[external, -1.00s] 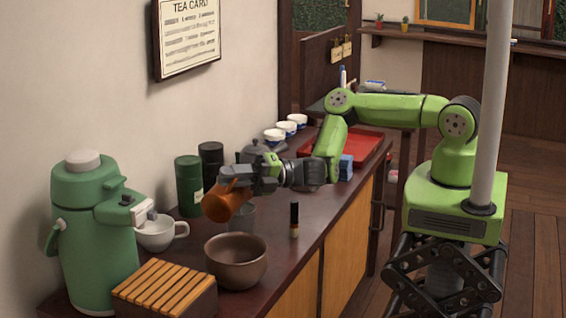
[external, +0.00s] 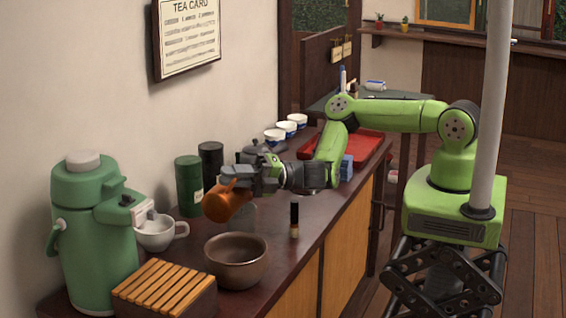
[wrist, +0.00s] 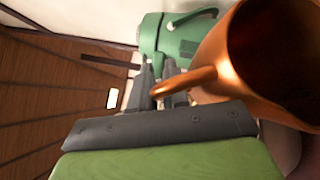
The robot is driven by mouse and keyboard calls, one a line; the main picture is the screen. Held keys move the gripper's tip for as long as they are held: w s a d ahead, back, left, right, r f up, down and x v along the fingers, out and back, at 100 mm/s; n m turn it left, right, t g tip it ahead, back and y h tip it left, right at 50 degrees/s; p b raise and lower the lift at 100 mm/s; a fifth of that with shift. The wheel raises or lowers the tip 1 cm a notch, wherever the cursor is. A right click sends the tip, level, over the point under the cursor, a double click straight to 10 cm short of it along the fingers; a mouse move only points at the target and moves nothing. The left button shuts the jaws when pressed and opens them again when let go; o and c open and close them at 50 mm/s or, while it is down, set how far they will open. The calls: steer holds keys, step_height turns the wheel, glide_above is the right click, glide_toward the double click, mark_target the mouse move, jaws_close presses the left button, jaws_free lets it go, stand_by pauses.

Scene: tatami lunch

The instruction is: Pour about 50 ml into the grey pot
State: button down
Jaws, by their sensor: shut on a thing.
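My gripper (external: 246,180) is shut on the handle of an orange-copper jug (external: 226,205) and holds it above the counter, tilted. In the wrist view my gripper (wrist: 162,88) has its dark fingers at the handle of the jug (wrist: 215,75); the inside of the jug is dark and I cannot make out any liquid. A grey pot (external: 262,148) with a knobbed lid stands on the counter behind my gripper, mostly hidden by it. I see no stream from the jug.
A brown bowl (external: 236,277) and a slatted wooden box (external: 163,290) stand in front. A green air pot (external: 95,235) and white cup (external: 156,235) are at left. Green (external: 188,185) and black (external: 211,165) canisters stand by the wall. A small black bottle (external: 294,222) is near the edge.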

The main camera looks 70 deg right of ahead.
mark_target(225, 199)
steer(key=shift+d, duration=0.1)
steer(key=a+r+n+g+p, duration=0.1)
steer(key=r+p, duration=0.1)
steer(key=p, duration=0.2)
steer(key=shift+a+h, duration=0.3)
steer(key=shift+a, duration=0.1)
steer(key=p, duration=0.1)
steer(key=a+n+p, duration=0.1)
steer(key=a+p, duration=0.1)
steer(key=shift+s+a+f+g+h, duration=0.15)
steer(key=shift+f+g+h, duration=0.1)
steer(key=shift+g+h, duration=0.15)
steer(key=shift+f, duration=0.3)
steer(key=shift+r+n+h+p, duration=0.15)
steer(key=shift+n+h+p, duration=0.2)
steer(key=shift+p, duration=0.7)
steer(key=shift+a+f+n+g+h+p, duration=0.5)
steer(key=shift+f+n+p, duration=0.2)
steer(key=shift+p, duration=1.55)
steer(key=shift+a, duration=0.1)
steer(key=shift+p, duration=0.4)
